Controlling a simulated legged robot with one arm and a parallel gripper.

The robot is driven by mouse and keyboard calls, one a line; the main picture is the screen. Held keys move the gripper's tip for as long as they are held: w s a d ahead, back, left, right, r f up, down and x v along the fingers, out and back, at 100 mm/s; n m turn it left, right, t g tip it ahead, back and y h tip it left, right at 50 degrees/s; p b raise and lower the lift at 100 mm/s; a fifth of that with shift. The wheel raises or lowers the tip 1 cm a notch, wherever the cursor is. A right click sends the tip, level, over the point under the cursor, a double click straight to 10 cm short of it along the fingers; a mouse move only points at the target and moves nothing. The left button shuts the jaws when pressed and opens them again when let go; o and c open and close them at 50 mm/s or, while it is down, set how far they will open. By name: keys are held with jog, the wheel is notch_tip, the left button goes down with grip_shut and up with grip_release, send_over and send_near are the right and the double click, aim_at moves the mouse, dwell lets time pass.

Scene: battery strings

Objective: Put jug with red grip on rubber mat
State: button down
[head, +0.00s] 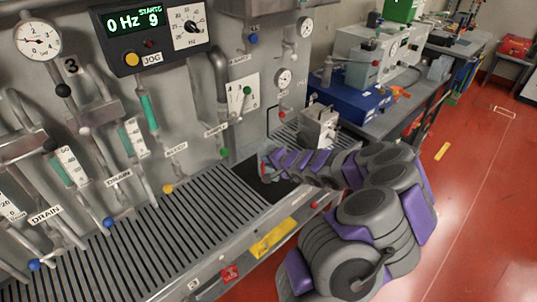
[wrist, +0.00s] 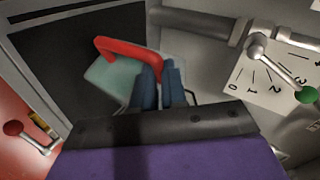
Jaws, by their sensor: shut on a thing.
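The jug with the red grip shows in the wrist view as a pale, see-through body (wrist: 112,82) with a red handle (wrist: 118,47). My gripper (wrist: 160,72) is shut on the red grip near one end. In the head view my gripper (head: 268,160) is low over the black rubber mat (head: 282,194), with a bit of the jug (head: 266,172) showing at its tip. The mat (wrist: 62,52) also shows beside and behind the jug in the wrist view. I cannot tell whether the jug's base touches it. My arm hides part of the mat.
A slatted drain grate (head: 130,245) runs left of the mat. A wall panel with pipes and valves stands behind, including a green-knobbed lever (wrist: 304,94) near the gripper. A metal box (head: 318,128) stands behind my wrist. Red floor (head: 470,200) lies open at right.

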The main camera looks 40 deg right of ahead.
jog(key=w+d+f, duration=0.1)
jog(key=w+f, duration=0.1)
jog(key=w+d+f, duration=0.1)
jog(key=d, duration=0.1)
jog(key=shift+w+d+f, duration=0.2)
jog(key=shift+w+f, duration=0.2)
jog(key=shift+d+f, duration=0.15)
jog(key=shift+d, duration=0.15)
jog(key=c, duration=1.2)
grip_release()
jog(key=shift+a, duration=0.3)
jog(key=shift+d, duration=0.1)
